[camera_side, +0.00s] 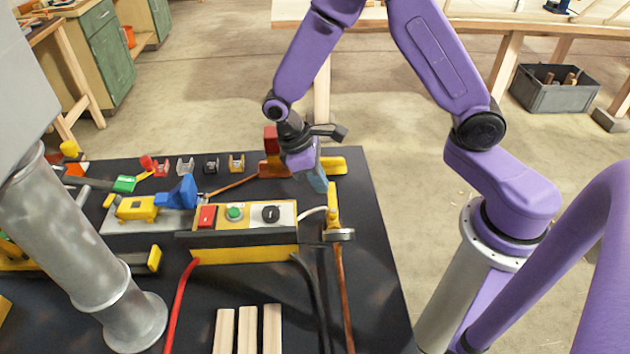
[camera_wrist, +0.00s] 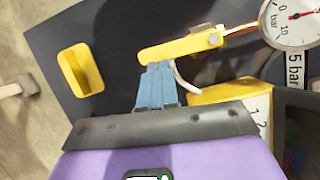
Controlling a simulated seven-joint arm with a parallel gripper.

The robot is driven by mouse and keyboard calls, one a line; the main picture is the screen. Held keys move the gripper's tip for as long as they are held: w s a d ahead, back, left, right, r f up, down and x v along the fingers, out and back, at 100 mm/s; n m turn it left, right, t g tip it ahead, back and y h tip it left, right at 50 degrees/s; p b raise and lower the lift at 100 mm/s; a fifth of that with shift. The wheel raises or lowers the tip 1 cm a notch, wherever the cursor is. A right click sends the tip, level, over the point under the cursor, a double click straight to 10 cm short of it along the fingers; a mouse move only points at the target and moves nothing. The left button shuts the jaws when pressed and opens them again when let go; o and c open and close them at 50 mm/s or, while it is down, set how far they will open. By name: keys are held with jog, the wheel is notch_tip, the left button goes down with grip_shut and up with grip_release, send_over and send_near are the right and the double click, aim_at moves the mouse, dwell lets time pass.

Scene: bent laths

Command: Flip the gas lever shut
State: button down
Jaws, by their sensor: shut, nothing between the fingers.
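The gas lever is a yellow bar (camera_wrist: 180,47), which lies across the upper middle of the wrist view with a round pivot at its right end. In the side view the yellow lever (camera_side: 333,197) stands near the right edge of the black table, above the round gauge (camera_side: 338,235). The gauge's dial (camera_wrist: 297,20) shows in the wrist view's upper right corner. My gripper (camera_side: 320,186) has its blue fingers shut and empty, just beside the lever. In the wrist view the fingertips (camera_wrist: 156,68) overlap the lever's lower edge; I cannot tell whether they touch it.
A control box (camera_side: 252,214) with red, green and black controls sits left of the lever. A yellow tray (camera_wrist: 82,70) lies left of my fingers in the wrist view. Wooden laths (camera_side: 248,330) lie at the front.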

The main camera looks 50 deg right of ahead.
jog(key=d+m, duration=0.1)
jog(key=m, duration=0.1)
jog(key=s+d+m+y, duration=0.1)
jog(key=m, duration=0.1)
jog(key=shift+s+g, duration=0.2)
jog(key=shift+g, duration=0.1)
jog(key=m, duration=0.1)
jog(key=s+d+m+y, duration=0.1)
jog(key=m, duration=0.1)
jog(key=s+m+y, duration=0.1)
jog(key=shift+s+d, duration=0.15)
jog(key=shift+d, duration=0.15)
jog(key=m, duration=0.1)
jog(key=s+m+y, duration=0.1)
jog(key=m, duration=0.1)
jog(key=shift+s+d, duration=0.2)
jog(key=shift+s, duration=0.95)
jog(key=shift+a, duration=0.1)
jog(key=shift+w+a, duration=0.25)
jog(key=shift+a, duration=0.4)
